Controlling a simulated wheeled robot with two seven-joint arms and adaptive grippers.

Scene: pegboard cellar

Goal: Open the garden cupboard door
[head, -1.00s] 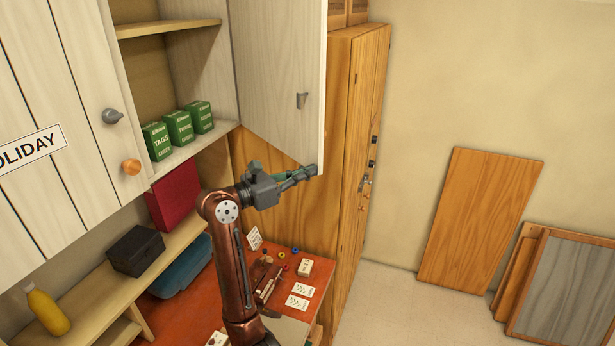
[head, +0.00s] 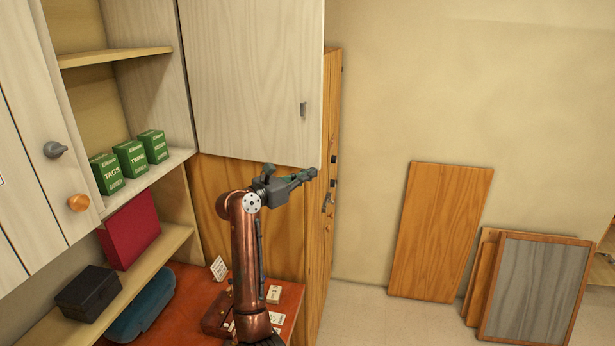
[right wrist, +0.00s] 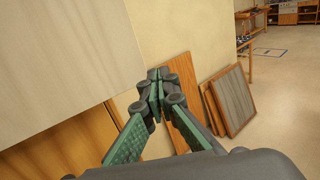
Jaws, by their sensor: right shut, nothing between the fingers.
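The garden cupboard door (head: 250,75) is a pale wood panel standing wide open, swung out to the right of a shelf space. It carries a small grey catch or handle (head: 303,109) near its right edge. The door also fills the upper left of the right wrist view (right wrist: 60,50). My right gripper (head: 312,173) is shut and empty, just below the door's lower right corner. I cannot tell whether it touches the door. In the right wrist view its fingertips (right wrist: 154,88) are together. My left gripper is not in view.
Green boxes (head: 130,158) stand on the opened cupboard's shelf. A tall orange wood cabinet (head: 325,230) stands behind the door.

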